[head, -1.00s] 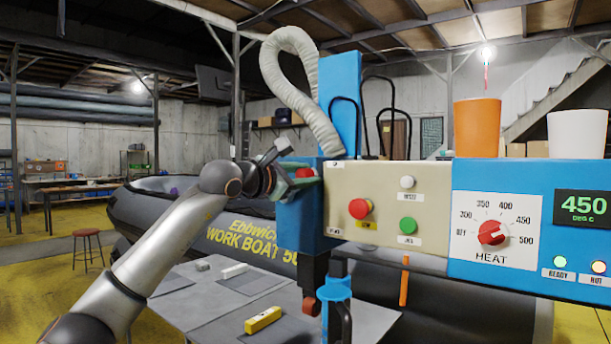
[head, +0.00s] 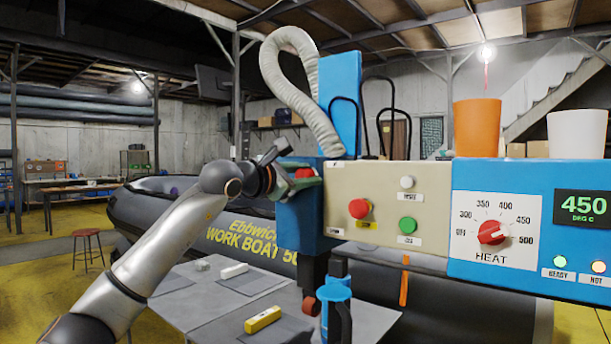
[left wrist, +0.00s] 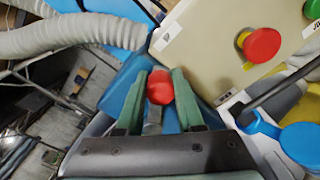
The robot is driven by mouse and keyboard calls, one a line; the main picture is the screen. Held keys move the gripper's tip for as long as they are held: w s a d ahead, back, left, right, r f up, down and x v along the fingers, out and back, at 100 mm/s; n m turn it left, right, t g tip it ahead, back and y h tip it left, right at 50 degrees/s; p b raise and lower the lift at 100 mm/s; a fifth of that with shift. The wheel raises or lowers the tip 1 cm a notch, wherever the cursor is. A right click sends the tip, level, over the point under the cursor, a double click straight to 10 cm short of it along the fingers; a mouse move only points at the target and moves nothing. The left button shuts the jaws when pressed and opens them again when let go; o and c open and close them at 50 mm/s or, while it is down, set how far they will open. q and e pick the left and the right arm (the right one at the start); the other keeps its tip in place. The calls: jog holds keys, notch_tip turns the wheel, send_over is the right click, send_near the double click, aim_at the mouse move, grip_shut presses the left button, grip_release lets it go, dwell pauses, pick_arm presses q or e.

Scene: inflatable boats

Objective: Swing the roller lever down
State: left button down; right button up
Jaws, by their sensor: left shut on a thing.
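The roller lever shows as a red knob (left wrist: 160,88) on a grey stem in the left wrist view, at the left end of the blue machine head. In the head view the red knob (head: 304,173) is partly hidden by my left gripper (head: 288,184). My left gripper (left wrist: 158,100) has one green finger on each side of the lever and is shut on it. The blue machine (head: 340,100) carries a beige panel beside the lever. My right gripper is in neither view.
The beige panel has a red button (head: 359,208), a green button (head: 407,224) and a white button (head: 406,182), close to my gripper. A ribbed hose (head: 295,75) arches above. A grey table (head: 190,295) with a yellow block (head: 263,319) lies below; a grey boat (head: 150,205) stands behind.

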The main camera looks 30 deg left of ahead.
pick_arm(q)
jog(key=shift+f, duration=0.1)
jog(key=shift+d+f+m, duration=0.15)
jog(key=shift+f+m, duration=0.1)
jog(key=shift+m, duration=0.05)
jog(key=f+m, duration=0.1)
jog(key=m, duration=0.1)
jog(key=d+f+m+b, duration=0.1)
jog(key=f, duration=0.1)
jog(key=shift+m, duration=0.4)
jog(key=shift+d+f+m, duration=0.15)
jog(key=shift+f+m, duration=0.5)
jog(key=shift+m, duration=0.25)
notch_tip(320, 180, down, 3)
jog(key=m, duration=0.3)
jog(key=shift+r+m+b, duration=0.1)
jog(key=shift+m+b, duration=0.2)
jog(key=shift+a+f+m, duration=0.4)
jog(key=shift+f+m, duration=0.4)
jog(key=shift+m, duration=0.3)
jog(key=shift+a+f+m, duration=0.4)
jog(key=shift+f+m, duration=0.25)
jog(key=shift+m, duration=0.35)
